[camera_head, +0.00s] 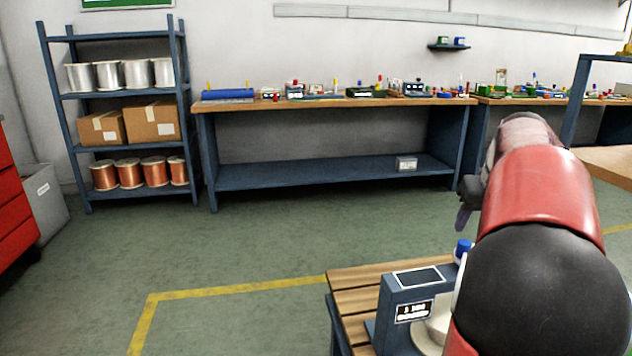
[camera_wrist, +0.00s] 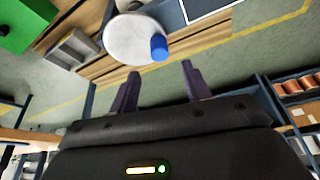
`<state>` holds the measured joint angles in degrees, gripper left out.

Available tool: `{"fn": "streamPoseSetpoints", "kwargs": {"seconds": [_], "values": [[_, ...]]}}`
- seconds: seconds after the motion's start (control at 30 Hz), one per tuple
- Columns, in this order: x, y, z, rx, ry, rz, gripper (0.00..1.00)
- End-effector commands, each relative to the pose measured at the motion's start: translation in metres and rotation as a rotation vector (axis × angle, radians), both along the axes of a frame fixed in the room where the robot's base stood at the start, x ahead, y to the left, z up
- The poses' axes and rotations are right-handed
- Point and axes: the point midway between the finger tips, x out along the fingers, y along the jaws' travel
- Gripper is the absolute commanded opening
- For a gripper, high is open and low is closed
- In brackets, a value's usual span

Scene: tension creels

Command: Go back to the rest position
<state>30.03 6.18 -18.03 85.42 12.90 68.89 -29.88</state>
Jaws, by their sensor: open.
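My arm reaches out over the right side of the head view, with its red and black links in front. My gripper (camera_head: 462,216) is partly hidden there behind the arm. In the wrist view, the two purple fingers of my gripper (camera_wrist: 160,85) stand apart with nothing between them. Ahead of them is a tension creel device with a white round part (camera_wrist: 128,38) and a blue knob (camera_wrist: 159,47). In the head view, the device's blue-grey body (camera_head: 400,287) with a dark panel stands on a slatted wooden table. The fingers are apart from the knob.
The slatted wooden table (camera_head: 352,274) is at the lower middle. A long workbench (camera_head: 330,103) with small parts lines the back wall. A shelf rack (camera_head: 118,93) holds spools and cardboard boxes. A red cabinet (camera_head: 12,200) stands far left. The green floor between is clear.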

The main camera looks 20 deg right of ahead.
Motion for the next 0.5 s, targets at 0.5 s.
{"fn": "streamPoseSetpoints", "kwargs": {"seconds": [0.5], "values": [[-0.04, 0.198, -0.023, 0.039, -0.059, 0.171, 0.48]]}}
